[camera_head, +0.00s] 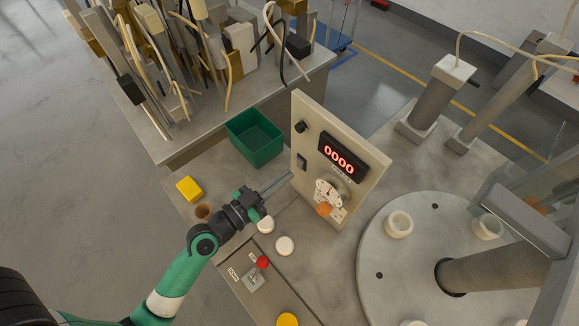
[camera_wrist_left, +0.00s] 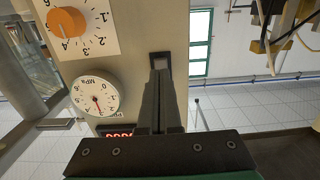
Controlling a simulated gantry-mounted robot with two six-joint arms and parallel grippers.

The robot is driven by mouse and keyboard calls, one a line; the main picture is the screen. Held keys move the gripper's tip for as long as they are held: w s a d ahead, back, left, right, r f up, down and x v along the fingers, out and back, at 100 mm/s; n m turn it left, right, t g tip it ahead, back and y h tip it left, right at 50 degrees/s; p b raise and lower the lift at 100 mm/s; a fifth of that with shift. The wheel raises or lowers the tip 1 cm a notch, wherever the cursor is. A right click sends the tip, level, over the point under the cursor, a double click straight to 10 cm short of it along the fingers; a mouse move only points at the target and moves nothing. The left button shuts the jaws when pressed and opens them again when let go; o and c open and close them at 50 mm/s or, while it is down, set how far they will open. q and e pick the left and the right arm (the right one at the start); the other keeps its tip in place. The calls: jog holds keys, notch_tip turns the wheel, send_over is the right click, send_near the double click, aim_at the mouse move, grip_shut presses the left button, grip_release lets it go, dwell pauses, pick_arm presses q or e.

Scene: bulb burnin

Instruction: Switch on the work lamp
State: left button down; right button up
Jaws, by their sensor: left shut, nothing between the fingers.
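A beige control panel (camera_head: 350,130) stands upright on the bench, with a red display reading 0000 (camera_head: 341,155). A dark rocker switch (camera_head: 302,162) sits at its left edge, below a black knob (camera_head: 300,127). My left gripper (camera_head: 289,175) is shut and empty, its fingertips close to the panel by the rocker switch. In the left wrist view, the fingers (camera_wrist_left: 160,75) point at a dark-framed switch (camera_wrist_left: 160,59) and partly cover it; I cannot tell whether they touch. No lamp is clearly identifiable. My right gripper is out of view.
The panel also carries a dial gauge (camera_head: 329,193) and an orange knob (camera_head: 323,209). A round plate with white sockets (camera_head: 399,224) lies right.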

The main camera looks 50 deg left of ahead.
aim_at(300, 163)
pick_arm(q)
jog(key=shift+w, duration=1.2)
jog(key=shift+f, duration=0.1)
